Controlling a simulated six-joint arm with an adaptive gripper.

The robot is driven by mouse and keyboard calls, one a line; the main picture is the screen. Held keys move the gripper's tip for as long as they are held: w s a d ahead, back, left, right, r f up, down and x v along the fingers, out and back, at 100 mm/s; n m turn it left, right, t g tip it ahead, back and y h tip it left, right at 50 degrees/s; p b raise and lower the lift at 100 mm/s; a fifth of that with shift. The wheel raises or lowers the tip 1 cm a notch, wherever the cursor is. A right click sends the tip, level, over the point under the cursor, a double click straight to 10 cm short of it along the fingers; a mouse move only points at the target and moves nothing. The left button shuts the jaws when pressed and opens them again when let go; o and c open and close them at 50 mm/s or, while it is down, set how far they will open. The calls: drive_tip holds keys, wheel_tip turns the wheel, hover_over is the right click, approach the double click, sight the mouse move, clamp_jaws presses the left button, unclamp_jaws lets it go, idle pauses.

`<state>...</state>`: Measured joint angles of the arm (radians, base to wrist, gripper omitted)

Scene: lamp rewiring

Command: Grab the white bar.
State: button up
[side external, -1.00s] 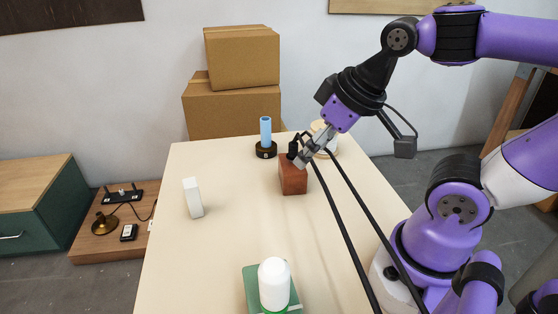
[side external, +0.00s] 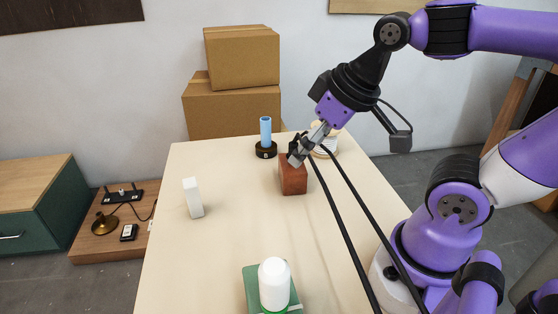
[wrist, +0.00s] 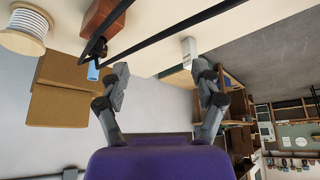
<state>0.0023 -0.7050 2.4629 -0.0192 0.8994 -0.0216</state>
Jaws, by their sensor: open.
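The white bar (side external: 193,197) stands upright near the left edge of the table in the side external view. My gripper (side external: 297,153) is to the right of the bar, at the brown block, well apart from the bar. In the wrist view my gripper (wrist: 162,72) has its two fingers spread wide with nothing between them. In the side external view I cannot tell whether the fingertips touch the brown block.
The brown block (side external: 293,180) sits below my gripper. A blue cylinder on a black base (side external: 266,150) and a wire spool (wrist: 25,30) stand near the back. A white bottle (side external: 273,283) stands on a green base at the front. Dark cables hang from my arm. The middle of the table is clear.

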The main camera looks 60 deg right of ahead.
drive_tip(key=w+a+n+g+y, duration=0.1)
drive_tip(key=w+a+n, duration=0.25)
drive_tip(key=w, duration=0.45)
drive_tip(key=n+g+y, duration=0.2)
drive_tip(key=n+y, duration=0.1)
drive_tip(key=n, duration=0.4)
approach(190, 198)
drive_tip(key=w, duration=0.1)
drive_tip(key=shift+n, duration=0.25)
drive_tip(key=x, duration=0.5)
drive_tip(key=shift+w+d+f, duration=0.15)
drive_tip(key=shift+d+f, duration=0.1)
drive_tip(key=shift+d, duration=0.05)
drive_tip(key=x, duration=0.6)
drive_tip(key=shift+d, duration=0.3)
clamp_jaws()
